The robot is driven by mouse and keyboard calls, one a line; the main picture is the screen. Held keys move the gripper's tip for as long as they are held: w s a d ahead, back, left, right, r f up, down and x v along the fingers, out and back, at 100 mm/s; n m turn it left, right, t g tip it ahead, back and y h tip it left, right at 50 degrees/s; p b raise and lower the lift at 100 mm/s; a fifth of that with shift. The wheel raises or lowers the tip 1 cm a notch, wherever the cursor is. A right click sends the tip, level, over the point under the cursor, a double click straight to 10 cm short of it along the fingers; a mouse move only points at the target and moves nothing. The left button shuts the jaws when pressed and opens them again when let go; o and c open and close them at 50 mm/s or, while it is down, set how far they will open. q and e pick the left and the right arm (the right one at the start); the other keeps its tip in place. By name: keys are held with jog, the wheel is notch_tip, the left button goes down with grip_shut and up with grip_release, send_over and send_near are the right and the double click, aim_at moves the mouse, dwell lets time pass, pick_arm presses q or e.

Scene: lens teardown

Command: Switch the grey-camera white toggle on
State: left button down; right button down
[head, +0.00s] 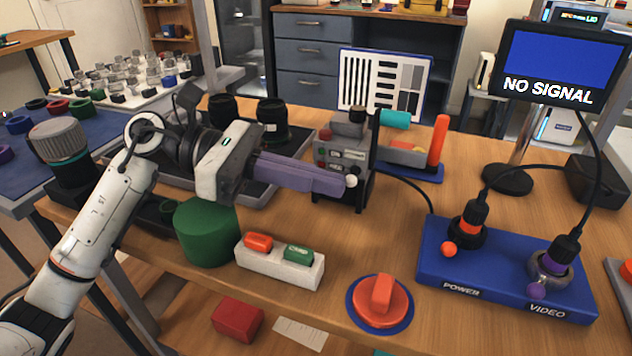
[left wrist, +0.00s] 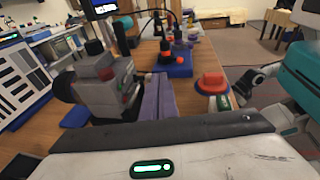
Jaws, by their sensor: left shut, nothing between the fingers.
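The grey camera (head: 350,133) stands mid-table, a boxy body with red and green controls on its front. It also shows left of the fingers in the left wrist view (left wrist: 103,75). The toggle's white ball end (head: 351,181) shows low on the camera's front, right at my fingertips; its stalk is hidden, and I cannot tell whether the fingers touch it. My left gripper (head: 342,183) has its purple fingers shut together and empty, pointing right across the camera's front. In the left wrist view the shut fingers (left wrist: 158,90) reach alongside the camera.
A green cylinder (head: 206,232) and a white block with orange and green pieces (head: 280,267) stand below my left gripper. A red knob on a blue disc (head: 380,300) and a blue POWER/VIDEO box (head: 505,277) are to the right. The monitor (head: 557,62) reads NO SIGNAL.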

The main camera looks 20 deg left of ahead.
pick_arm(q)
jog(key=shift+s+d, duration=0.15)
jog(key=shift+d, duration=0.1)
dwell(0.5)
jog(key=v, duration=1)
jog(key=shift+a, duration=0.15)
jog(key=shift+s, duration=0.1)
